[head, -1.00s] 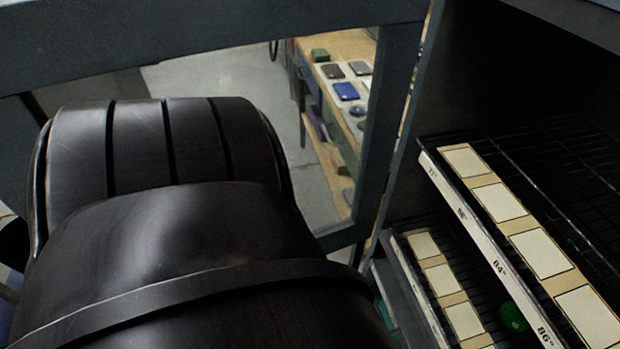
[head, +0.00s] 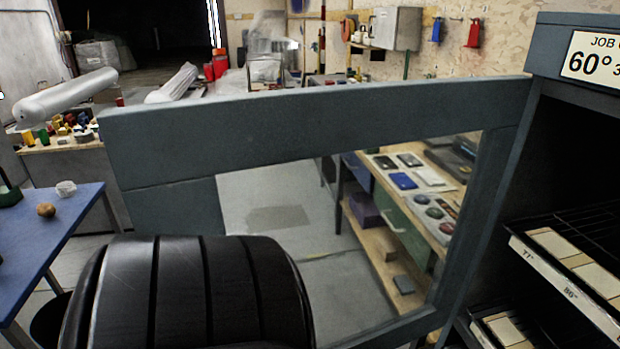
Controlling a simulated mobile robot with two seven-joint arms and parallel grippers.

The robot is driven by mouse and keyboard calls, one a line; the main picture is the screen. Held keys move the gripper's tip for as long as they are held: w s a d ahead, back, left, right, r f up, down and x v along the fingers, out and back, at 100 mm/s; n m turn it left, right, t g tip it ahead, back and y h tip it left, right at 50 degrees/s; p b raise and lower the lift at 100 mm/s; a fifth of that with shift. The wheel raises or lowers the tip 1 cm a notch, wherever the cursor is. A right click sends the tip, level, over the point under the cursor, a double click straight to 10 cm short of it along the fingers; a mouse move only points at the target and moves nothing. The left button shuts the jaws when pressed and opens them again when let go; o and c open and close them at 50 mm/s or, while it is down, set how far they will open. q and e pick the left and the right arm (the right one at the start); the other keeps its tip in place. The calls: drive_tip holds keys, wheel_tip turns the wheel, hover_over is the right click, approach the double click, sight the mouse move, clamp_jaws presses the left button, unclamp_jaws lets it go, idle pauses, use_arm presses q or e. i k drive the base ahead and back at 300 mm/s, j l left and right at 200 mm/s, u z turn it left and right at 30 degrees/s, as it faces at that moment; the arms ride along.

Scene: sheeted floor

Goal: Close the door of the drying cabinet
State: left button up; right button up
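The drying cabinet (head: 551,53) stands at the right, its dark inside and racks showing. Its door (head: 310,120) is a grey-blue frame around a clear window, swung open and reaching left across the middle of the head view. The hinged side is at the right, next to the cabinet. A large black ribbed part of my own arm fills the lower left, in front of the door's lower left part. I cannot tell whether it touches the door. Neither of my grippers shows.
A blue table (head: 52,238) with small objects is at the left. Through the window a wooden bench (head: 405,262) with several flat items shows. Racks (head: 565,288) with pale cards stick out in the cabinet opening. Bare floor (head: 285,190) lies behind the door.

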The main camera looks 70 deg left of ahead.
sight(165, 158)
drive_tip(key=k+j, duration=0.2)
drive_tip(key=j, duration=0.25)
drive_tip(key=k+j+z, duration=0.15)
drive_tip(key=j, duration=0.3)
drive_tip(key=k+j, duration=0.3)
drive_tip(key=j, duration=0.15)
drive_tip(key=k+j+z, duration=0.15)
drive_tip(key=j, duration=1.05)
drive_tip(key=k, duration=0.05)
